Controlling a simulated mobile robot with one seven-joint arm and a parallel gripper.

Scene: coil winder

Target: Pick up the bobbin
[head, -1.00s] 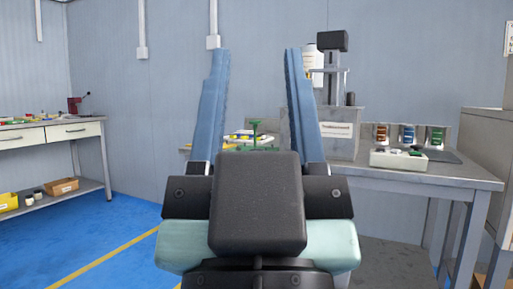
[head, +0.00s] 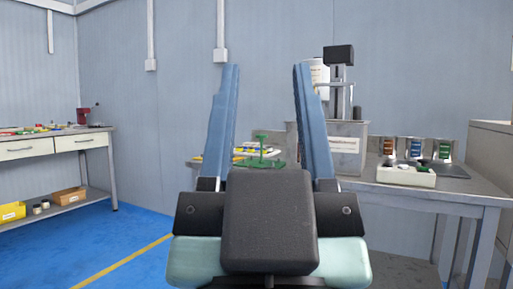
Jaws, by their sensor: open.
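My gripper (head: 266,75) is open and empty. Its two blue fingers point up and forward, with the gripper body filling the lower middle of the head view. No bobbin can be told for sure. Small black, white and green pieces sit in a white tray (head: 406,178) on the grey workbench (head: 465,190) at the right. Three spools, orange-brown, blue and green (head: 444,150), stand in holders behind that tray. A green stand (head: 263,153) shows between my fingers, partly hidden by my gripper.
A grey machine (head: 344,145) with a black-topped column stands on the workbench, right of my fingers. A side bench (head: 60,142) with drawers, small items and a lower shelf of boxes stands at the left. Blue floor (head: 140,235) is clear between them.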

